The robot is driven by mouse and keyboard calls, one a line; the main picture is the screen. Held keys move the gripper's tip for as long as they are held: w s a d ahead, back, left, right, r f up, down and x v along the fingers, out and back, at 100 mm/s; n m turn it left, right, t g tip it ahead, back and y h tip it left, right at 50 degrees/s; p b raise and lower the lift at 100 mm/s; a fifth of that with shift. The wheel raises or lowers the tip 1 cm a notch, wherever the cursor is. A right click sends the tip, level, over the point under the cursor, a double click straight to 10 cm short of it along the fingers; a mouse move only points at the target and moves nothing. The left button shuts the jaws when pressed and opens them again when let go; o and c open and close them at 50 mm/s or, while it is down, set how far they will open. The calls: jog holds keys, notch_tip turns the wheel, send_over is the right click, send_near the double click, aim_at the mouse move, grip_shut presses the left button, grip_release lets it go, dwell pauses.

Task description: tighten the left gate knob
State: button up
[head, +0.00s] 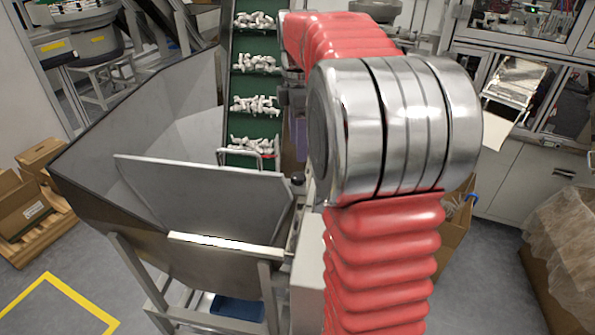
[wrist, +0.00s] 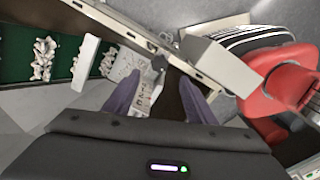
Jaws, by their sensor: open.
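A small dark round knob (head: 297,178) stands at the right end of the hopper's gate plate (head: 205,192) in the head view. In the wrist view a dark knob (wrist: 159,62) shows by a metal rail, just beyond the fingertips and roughly between them. It looks like the same knob, but I cannot be sure. My gripper (wrist: 158,78) is open, its two purple-grey fingers spread with nothing held between them. Whether the fingers reach around the knob or stop short of it is unclear. In the head view my arm hides most of the gripper.
A large metal hopper (head: 95,155) fills the left of the head view. A green conveyor (head: 252,80) carrying pale parts rises behind it and also shows in the wrist view (wrist: 68,52). Metal rails (wrist: 130,28) cross close to the fingers. Cardboard boxes (head: 30,205) sit at left.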

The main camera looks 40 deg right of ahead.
aim_at(298, 176)
notch_tip(298, 176, down, 10)
jog(key=shift+r, duration=0.25)
dwell(0.3)
jog(key=c, duration=1)
jog(key=shift+a, duration=0.15)
jog(key=shift+c, duration=0.2)
